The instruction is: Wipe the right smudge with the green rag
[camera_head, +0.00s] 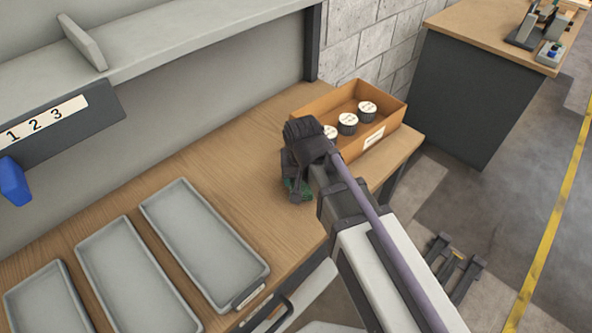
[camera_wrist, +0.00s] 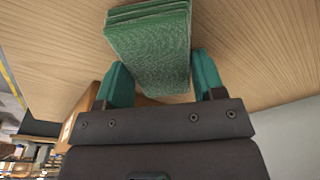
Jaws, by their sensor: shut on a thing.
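The green rag (camera_wrist: 152,50) is a folded, layered block in the wrist view, held between the two teal fingers of my gripper (camera_wrist: 158,82). In the head view my gripper (camera_head: 297,188) is over the wooden bench, left of the cardboard box, and only a bit of green shows below it. My gripper is shut on the rag. I cannot tell whether the rag touches the bench top. No smudge shows in either view; the bench top under and behind my gripper is hidden in the head view.
A cardboard box (camera_head: 393,121) with several round tins stands at the bench's right end. Grey trays (camera_head: 205,243) lie on the left of the wooden bench (camera_head: 262,128). A grey shelf (camera_head: 190,38) runs above the back. Bare wood lies between trays and box.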

